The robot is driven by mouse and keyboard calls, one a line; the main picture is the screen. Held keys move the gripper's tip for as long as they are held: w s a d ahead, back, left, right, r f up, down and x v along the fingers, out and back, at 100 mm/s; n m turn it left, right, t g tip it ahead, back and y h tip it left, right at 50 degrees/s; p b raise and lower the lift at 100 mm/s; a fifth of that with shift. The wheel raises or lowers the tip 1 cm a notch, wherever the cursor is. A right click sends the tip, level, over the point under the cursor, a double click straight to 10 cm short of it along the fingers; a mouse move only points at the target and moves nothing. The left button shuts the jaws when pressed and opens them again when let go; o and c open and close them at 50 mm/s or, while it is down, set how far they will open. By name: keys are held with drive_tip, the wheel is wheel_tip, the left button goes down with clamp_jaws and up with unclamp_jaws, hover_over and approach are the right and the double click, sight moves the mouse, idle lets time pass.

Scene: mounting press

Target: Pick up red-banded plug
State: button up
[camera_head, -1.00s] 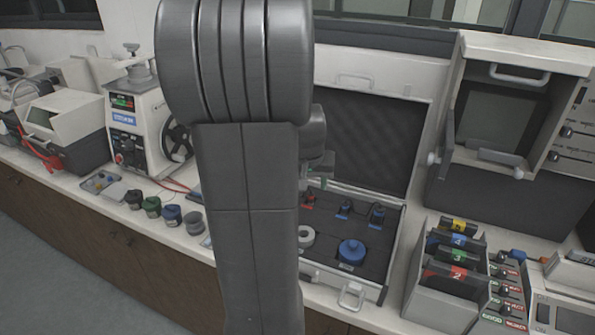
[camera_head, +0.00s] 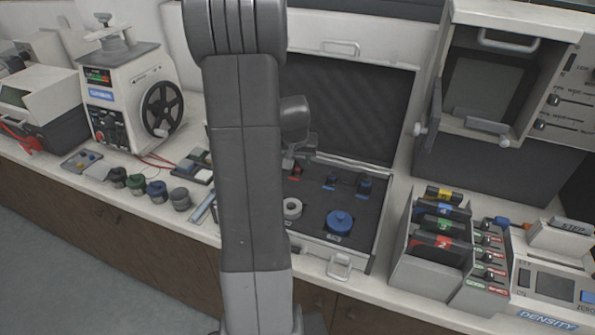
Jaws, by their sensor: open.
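The open case (camera_head: 375,232) on the counter holds several small parts in dark foam. A small red piece (camera_head: 296,170), which looks like the red-banded plug, sits at the back left of the foam, partly covered by my gripper. My gripper (camera_head: 289,161) is open and is just above and beside this red piece; its fingertips are small and partly hidden behind my arm. I cannot tell whether they touch the plug. Two small blue-topped parts (camera_head: 330,181) (camera_head: 364,185) stand to its right in the same row.
The foam also holds a white ring (camera_head: 292,208) and a large blue knobbed part (camera_head: 340,221). The case's raised lid (camera_head: 350,105) stands behind. A rack of numbered dark blocks (camera_head: 437,240) is to the right, and several round pots (camera_head: 157,191) are to the left.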

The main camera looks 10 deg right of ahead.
sight(297, 165)
drive_tip(key=shift+p+x, duration=0.6)
drive_tip(key=shift+x, duration=1.85)
drive_tip(key=shift+a, duration=0.1)
drive_tip(key=shift+c, duration=0.5)
drive_tip(key=c, duration=0.9)
